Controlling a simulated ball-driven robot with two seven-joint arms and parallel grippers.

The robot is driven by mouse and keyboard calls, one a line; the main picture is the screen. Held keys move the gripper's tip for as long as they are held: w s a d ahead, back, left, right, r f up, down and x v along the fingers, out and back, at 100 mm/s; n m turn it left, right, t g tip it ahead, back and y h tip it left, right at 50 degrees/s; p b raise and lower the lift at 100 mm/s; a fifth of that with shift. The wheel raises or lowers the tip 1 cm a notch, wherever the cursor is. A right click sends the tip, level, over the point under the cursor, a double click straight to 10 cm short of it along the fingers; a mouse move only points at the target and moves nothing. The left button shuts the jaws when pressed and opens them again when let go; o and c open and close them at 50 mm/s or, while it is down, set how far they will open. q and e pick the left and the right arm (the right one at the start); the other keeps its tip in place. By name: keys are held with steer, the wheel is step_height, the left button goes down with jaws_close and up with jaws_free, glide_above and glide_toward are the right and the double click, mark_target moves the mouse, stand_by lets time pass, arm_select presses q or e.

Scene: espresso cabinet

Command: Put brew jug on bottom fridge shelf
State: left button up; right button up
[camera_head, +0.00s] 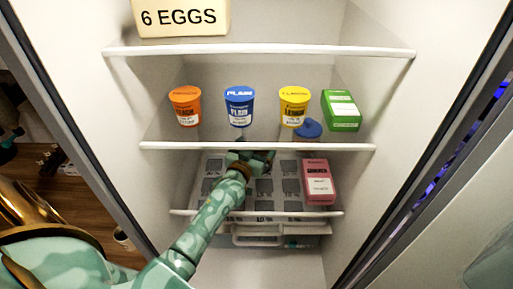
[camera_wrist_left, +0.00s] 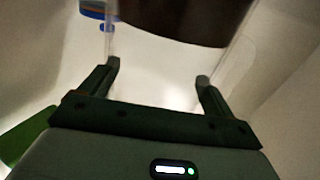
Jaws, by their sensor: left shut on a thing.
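In the left wrist view the brew jug (camera_wrist_left: 185,18), clear-walled with a dark brown liquid inside, stands between the fingers of my left gripper (camera_wrist_left: 158,75). Only part of the jug shows there. In the head view my left gripper (camera_head: 250,158) reaches into the fridge at the height just below the shelf with the cups, above the lower shelf. I cannot make out the jug in the head view. The bottom fridge shelf (camera_head: 265,213) is a white-edged shelf with grey squares showing on it. My right gripper is not in view.
A pink carton (camera_head: 318,182) stands at the right of the lower shelf. Above are an orange cup (camera_head: 185,105), a blue cup (camera_head: 239,105), a yellow cup (camera_head: 293,106), a green box (camera_head: 341,110) and a small blue thing (camera_head: 308,130). An egg box (camera_head: 181,17) sits higher.

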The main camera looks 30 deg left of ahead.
arm_select(q)
steer(key=shift+f, duration=0.25)
steer(key=shift+f, duration=0.1)
steer(key=o, duration=1.3)
steer(key=shift+o, duration=0.2)
steer(key=s+d, duration=0.2)
steer(key=s, duration=1)
